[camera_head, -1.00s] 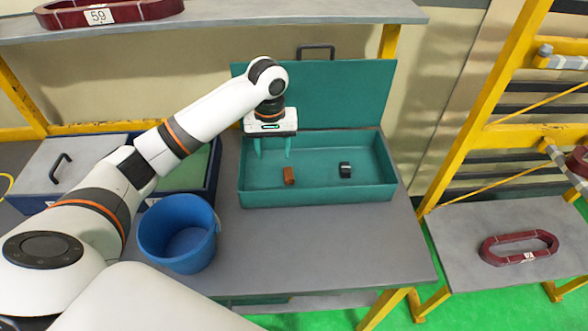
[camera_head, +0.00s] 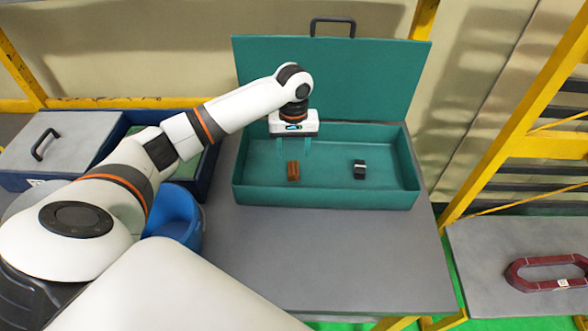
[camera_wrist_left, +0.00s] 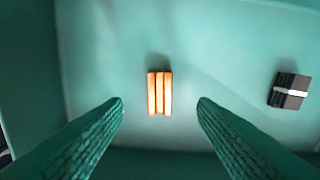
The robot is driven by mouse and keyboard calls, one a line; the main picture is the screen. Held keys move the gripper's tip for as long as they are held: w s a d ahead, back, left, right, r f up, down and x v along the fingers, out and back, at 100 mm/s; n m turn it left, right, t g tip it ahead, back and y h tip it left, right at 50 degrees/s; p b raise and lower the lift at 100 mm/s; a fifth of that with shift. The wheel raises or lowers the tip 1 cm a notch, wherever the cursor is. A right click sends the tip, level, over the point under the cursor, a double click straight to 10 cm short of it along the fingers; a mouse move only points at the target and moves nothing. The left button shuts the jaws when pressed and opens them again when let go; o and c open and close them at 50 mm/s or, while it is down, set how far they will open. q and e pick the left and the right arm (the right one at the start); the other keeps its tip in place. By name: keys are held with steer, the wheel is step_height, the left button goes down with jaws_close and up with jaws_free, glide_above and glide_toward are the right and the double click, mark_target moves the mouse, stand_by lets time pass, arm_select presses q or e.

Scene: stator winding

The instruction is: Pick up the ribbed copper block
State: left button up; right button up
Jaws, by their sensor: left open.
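The ribbed copper block (camera_head: 293,171) lies on the floor of the open green box (camera_head: 325,195), left of its middle. In the left wrist view the copper block (camera_wrist_left: 159,92) shows its ribs and lies ahead of and between the two fingertips. My left gripper (camera_head: 294,150) is above the box, pointing down, a little behind the block in the head view. Its teal fingers blend with the box. In the wrist view the left gripper (camera_wrist_left: 160,105) is open and empty, with both fingers apart from the block. My right gripper is not in view.
A black block with a light band (camera_head: 359,169) lies right of the copper block in the box. The raised green lid (camera_head: 330,75) stands behind. A blue bucket (camera_head: 176,218) is left of the box. The grey table front (camera_head: 320,255) is clear.

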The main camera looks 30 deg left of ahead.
mark_target(294, 168)
arm_select(q)
steer(key=shift+s+d+f+p, duration=0.1)
steer(key=shift+f+p, duration=0.3)
steer(key=shift+f, duration=1.35)
steer(key=shift+s+f+p, duration=0.1)
steer(key=shift+f+p, duration=0.25)
steer(key=shift+f, duration=1.35)
jaws_close()
